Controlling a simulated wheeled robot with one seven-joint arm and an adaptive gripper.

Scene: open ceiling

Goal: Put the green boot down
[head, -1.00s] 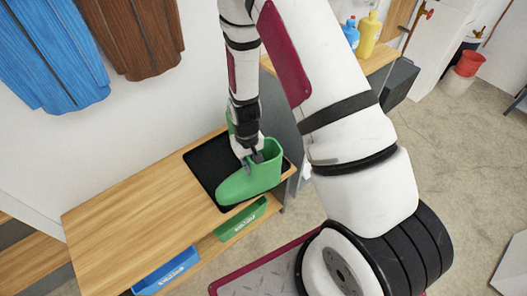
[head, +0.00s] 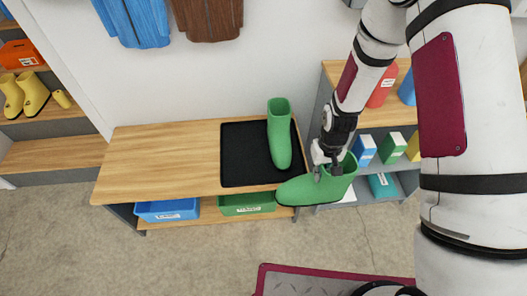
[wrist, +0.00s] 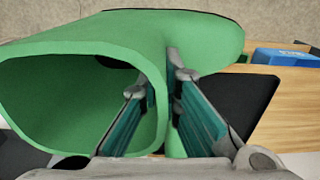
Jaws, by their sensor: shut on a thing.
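My gripper (head: 328,170) is shut on the upper rim of a green boot (head: 311,189), which it holds near the right front corner of the wooden bench. The boot's toe points left in the head view. In the wrist view the boot's wide opening (wrist: 75,95) faces me, with the fingers (wrist: 170,85) pinching its shaft wall. Whether the held boot touches the bench edge is unclear.
The wooden bench (head: 160,160) is bare left of the tray. Below it are a blue bin (head: 168,211) and a green bin (head: 245,204). A shelf with bottles and boxes (head: 378,115) stands right. Yellow boots (head: 28,93) sit on a left shelf.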

